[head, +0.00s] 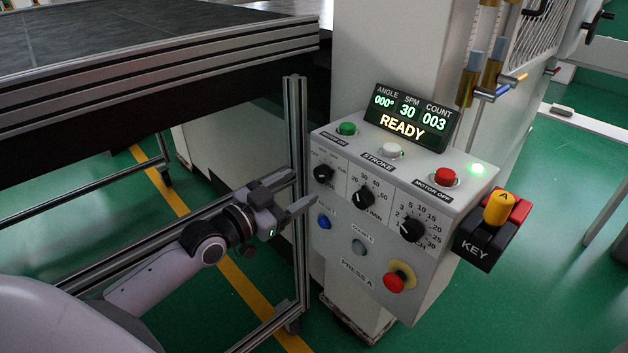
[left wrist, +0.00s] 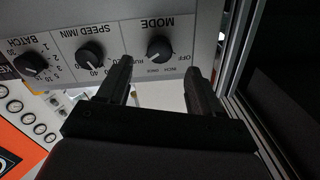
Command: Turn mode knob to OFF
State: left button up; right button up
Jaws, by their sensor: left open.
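The mode knob (head: 323,173) is a small black dial at the upper left of the grey control panel. In the left wrist view, which is upside down, the mode knob (left wrist: 159,49) sits under the MODE label, with OFF printed to its right. I cannot tell for sure which position its pointer marks. My left gripper (head: 302,189) is open and empty in front of the panel, just left of and below the knob. In the left wrist view its fingers (left wrist: 161,73) stand either side of the knob's line, apart from it. My right gripper is not in view.
The speed knob (head: 363,198) and batch knob (head: 412,228) are to the right. A lit display (head: 408,117) reads READY. Push buttons, a red button (head: 394,282) on a yellow ring and a key switch (head: 487,228) are nearby. A metal frame post (head: 296,150) stands close behind my gripper.

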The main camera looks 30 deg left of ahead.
aim_at(319, 176)
pick_arm(q)
jog(key=shift+x, duration=2.85)
jog(key=c, duration=1.1)
